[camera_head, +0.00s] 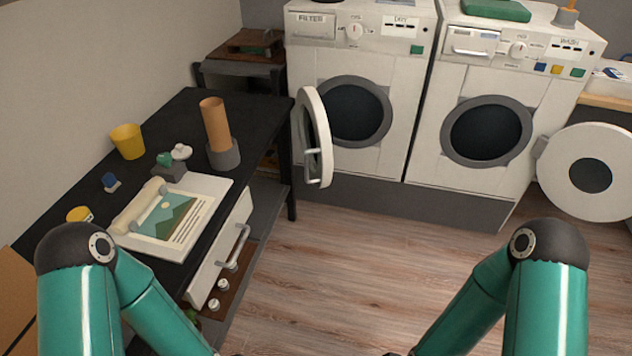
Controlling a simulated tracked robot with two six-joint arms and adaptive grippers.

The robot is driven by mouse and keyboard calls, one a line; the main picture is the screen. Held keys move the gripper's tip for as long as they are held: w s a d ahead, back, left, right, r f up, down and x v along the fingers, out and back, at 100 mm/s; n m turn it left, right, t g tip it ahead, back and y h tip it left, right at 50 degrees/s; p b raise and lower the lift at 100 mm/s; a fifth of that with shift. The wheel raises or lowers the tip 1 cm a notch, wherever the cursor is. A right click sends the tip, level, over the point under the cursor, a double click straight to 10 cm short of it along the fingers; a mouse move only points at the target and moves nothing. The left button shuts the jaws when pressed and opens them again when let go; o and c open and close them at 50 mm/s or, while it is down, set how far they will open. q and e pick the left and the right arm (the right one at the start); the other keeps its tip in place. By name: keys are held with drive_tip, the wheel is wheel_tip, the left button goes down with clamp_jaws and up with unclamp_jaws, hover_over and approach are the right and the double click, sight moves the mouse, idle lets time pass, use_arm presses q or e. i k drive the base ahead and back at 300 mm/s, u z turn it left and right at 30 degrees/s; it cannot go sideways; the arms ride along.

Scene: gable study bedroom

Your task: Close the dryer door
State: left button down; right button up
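The dryer (345,58) is the white machine in the middle at the back, with a "DRY" label on its panel. Its round white door (312,125) stands open, swung out on the left side of the dark drum opening (352,110). A light handle (313,166) shows on the door's lower part. The door is seen nearly edge-on and is close to the black table. My two teal arms come in from the bottom left and bottom right, well short of the dryer.
A washer (470,75) stands right of the dryer, with its round door (590,172) open to the right. A black table (185,118) on the left holds a picture sheet (175,222), cups and small items; a drawer (222,250) juts from it. The wooden floor (350,265) ahead is clear.

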sight(315, 142)
drive_tip(key=k, duration=0.5)
drive_tip(key=u, duration=0.2)
drive_tip(key=i, duration=0.95)
drive_tip(key=z, duration=0.45)
drive_tip(key=i, duration=0.7)
drive_tip(key=z, duration=0.55)
drive_tip(key=k, duration=0.55)
drive_tip(key=z, duration=0.2)
drive_tip(key=i, duration=0.55)
drive_tip(key=u, duration=0.05)
